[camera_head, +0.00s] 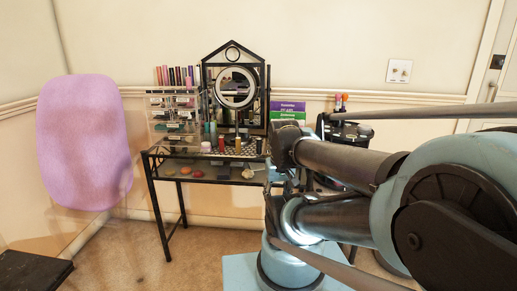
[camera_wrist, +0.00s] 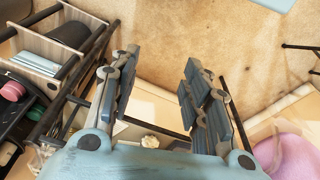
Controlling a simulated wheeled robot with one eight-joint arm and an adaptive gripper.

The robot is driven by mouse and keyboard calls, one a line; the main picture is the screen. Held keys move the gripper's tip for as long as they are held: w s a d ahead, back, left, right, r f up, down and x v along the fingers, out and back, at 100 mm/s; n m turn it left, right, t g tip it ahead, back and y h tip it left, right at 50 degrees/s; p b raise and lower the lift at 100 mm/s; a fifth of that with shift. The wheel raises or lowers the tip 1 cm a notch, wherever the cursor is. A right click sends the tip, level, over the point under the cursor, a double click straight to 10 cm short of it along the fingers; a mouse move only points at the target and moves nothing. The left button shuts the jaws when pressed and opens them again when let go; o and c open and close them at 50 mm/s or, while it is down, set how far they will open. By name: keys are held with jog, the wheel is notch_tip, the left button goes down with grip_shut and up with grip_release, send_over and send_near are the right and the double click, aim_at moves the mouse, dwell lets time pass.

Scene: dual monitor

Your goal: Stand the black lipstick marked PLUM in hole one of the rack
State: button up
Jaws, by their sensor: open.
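My gripper (camera_wrist: 160,98) is open and empty in the wrist view, with its two jointed fingers spread apart over the floor and a table edge. In the head view a small dark upright tube (camera_head: 259,146) stands at the right of the vanity tabletop; I cannot tell if it is the PLUM lipstick. No PLUM marking is readable. A row of coloured tubes (camera_head: 175,76) stands upright on top of a clear organizer (camera_head: 158,128). I cannot make out the rack's numbered holes. My arm hides the area right of the tabletop.
The black-framed vanity table (camera_head: 150,162) holds a round mirror (camera_head: 235,88) and small cosmetics, with items on a lower shelf. Carpet (camera_head: 200,255) in front is clear.

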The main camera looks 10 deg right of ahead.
jog(key=w+r+m, duration=0.5)
jog(key=w+r, duration=0.1)
jog(key=r, duration=0.2)
notch_tip(320, 180, up, 15)
jog(key=m+g, duration=0.2)
jog(key=m, duration=1.7)
send_over(259, 139)
jog(key=f, duration=1.1)
jog(key=shift+a+f, duration=0.3)
jog(key=f, duration=0.4)
jog(key=shift+w+d+f, duration=0.1)
jog(key=shift+w+d, duration=0.1)
jog(key=shift+d, duration=0.2)
jog(key=shift+f, duration=0.6)
